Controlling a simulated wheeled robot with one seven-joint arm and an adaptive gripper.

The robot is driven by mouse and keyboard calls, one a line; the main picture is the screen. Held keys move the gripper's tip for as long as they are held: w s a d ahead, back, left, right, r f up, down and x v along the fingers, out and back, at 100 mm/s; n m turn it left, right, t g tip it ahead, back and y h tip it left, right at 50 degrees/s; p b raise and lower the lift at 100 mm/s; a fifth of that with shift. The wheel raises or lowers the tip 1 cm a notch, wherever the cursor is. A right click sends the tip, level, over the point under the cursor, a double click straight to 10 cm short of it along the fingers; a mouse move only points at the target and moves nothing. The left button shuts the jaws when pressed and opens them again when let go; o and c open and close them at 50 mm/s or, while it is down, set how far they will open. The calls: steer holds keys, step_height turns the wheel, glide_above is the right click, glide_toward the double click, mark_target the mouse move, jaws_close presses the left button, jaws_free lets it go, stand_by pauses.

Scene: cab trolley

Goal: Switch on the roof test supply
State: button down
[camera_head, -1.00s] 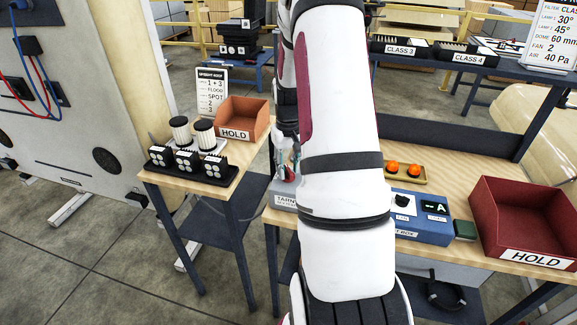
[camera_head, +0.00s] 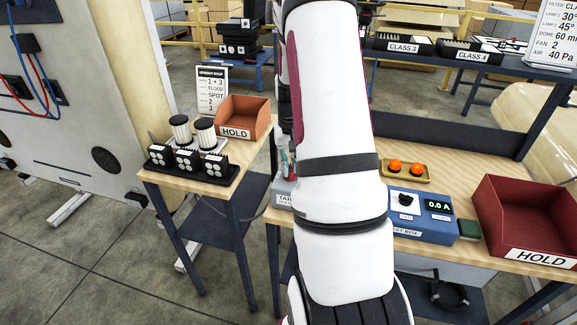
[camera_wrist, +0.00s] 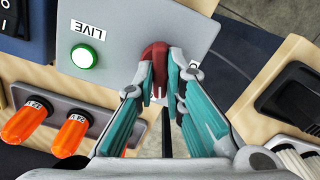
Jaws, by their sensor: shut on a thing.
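The grey supply panel (camera_wrist: 110,25) fills the upper part of the wrist view. Its green lamp (camera_wrist: 85,56), labelled LIVE, looks lit. My gripper (camera_wrist: 160,72) is shut on a red switch handle (camera_wrist: 154,57) at the panel's edge, with the teal-padded fingers on either side of it. The fingers hide part of the handle. In the head view, the grey supply box (camera_head: 283,192) is mostly hidden behind my arm. The blue test box (camera_head: 425,218), to the right of my arm, shows 0.0 A on its display (camera_head: 438,205).
Two orange domes (camera_head: 395,166) sit on a small tray right of my arm. A red HOLD bin (camera_head: 535,215) stands at the right. On the left table are lamps (camera_head: 190,160), filters (camera_head: 181,130) and an orange HOLD bin (camera_head: 243,115). A shelf is behind.

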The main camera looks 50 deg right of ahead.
steer(key=shift+m+b, duration=0.75)
steer(key=shift+m, duration=1.35)
steer(key=c, duration=1.7)
jaws_free()
steer(key=shift+o, duration=0.2)
steer(key=shift+r, duration=0.1)
step_height(320, 180, up, 12)
